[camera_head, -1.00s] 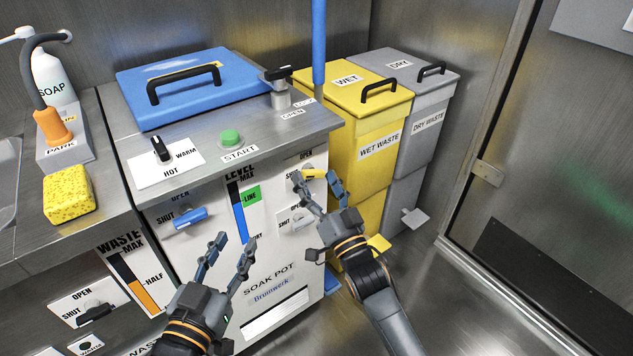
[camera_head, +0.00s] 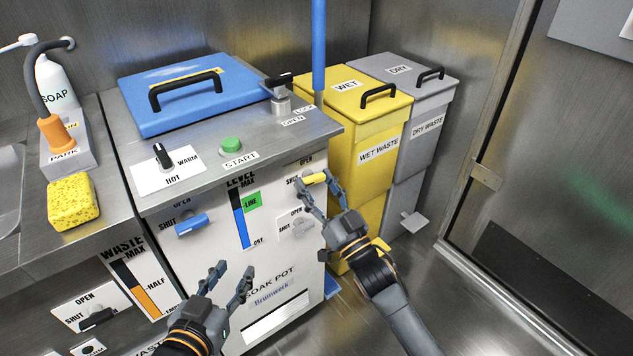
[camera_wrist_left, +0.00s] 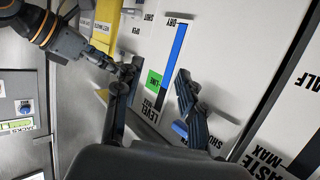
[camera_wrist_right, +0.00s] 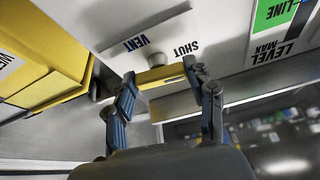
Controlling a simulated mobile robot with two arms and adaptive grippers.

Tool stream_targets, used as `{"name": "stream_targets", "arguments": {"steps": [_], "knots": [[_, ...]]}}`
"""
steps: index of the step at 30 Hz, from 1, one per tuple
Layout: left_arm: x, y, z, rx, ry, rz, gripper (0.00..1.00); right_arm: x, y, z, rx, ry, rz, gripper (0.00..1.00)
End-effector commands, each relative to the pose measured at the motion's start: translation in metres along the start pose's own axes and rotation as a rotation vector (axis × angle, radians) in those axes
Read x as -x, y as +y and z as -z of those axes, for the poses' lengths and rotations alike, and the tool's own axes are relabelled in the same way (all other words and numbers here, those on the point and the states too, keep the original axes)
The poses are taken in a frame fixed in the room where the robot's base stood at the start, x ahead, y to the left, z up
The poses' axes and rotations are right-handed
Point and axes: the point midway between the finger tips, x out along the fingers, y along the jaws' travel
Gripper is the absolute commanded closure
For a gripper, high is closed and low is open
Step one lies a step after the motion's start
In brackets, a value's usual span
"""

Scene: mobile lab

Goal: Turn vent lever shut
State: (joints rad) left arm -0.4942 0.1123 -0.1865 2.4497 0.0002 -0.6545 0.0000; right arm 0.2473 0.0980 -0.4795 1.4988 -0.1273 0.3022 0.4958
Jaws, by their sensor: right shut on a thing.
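The yellow vent lever (camera_head: 315,178) is on the front of the white soak pot panel at its upper right, between an OPEN label above and a SHUT label to its left. It lies roughly level. In the right wrist view the lever (camera_wrist_right: 160,77) spans the gap between the fingertips, near upside-down VENT and SHUT labels. My right gripper (camera_head: 318,186) is shut on the lever, one finger at each end. My left gripper (camera_head: 232,274) is open and empty in front of the lower panel, apart from the levers.
A blue lever (camera_head: 191,225) is at the panel's left and a pale lever (camera_head: 301,227) sits just below the vent lever. The yellow wet waste bin (camera_head: 368,150) stands close on the right. Open floor (camera_head: 430,290) lies at the lower right.

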Motion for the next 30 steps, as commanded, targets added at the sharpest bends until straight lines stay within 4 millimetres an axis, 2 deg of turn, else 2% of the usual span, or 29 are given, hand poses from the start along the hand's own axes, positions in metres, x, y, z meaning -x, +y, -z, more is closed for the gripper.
{"name": "stream_targets", "arguments": {"steps": [3,6,14,15,18,30], "knots": [[0.004,-0.002,-0.015,0.000,-0.088,0.005,0.60,-0.001,0.001,0.001,0.099,-0.002,0.041,0.77],[0.005,-0.003,-0.022,0.000,-0.119,0.007,0.60,0.000,0.001,0.001,0.135,0.001,0.056,0.77],[0.005,-0.003,-0.023,0.000,-0.121,0.007,0.60,0.000,0.001,0.000,0.140,0.001,0.057,0.77],[0.005,-0.003,-0.023,0.000,-0.121,0.007,0.60,0.000,0.001,0.000,0.140,0.001,0.057,0.42],[0.005,-0.003,-0.022,0.000,-0.121,0.007,0.60,0.000,0.001,0.000,0.139,0.001,0.057,0.23],[0.005,-0.003,-0.022,-0.001,-0.119,0.007,0.60,0.006,0.002,-0.001,0.137,-0.001,0.056,0.23]]}}
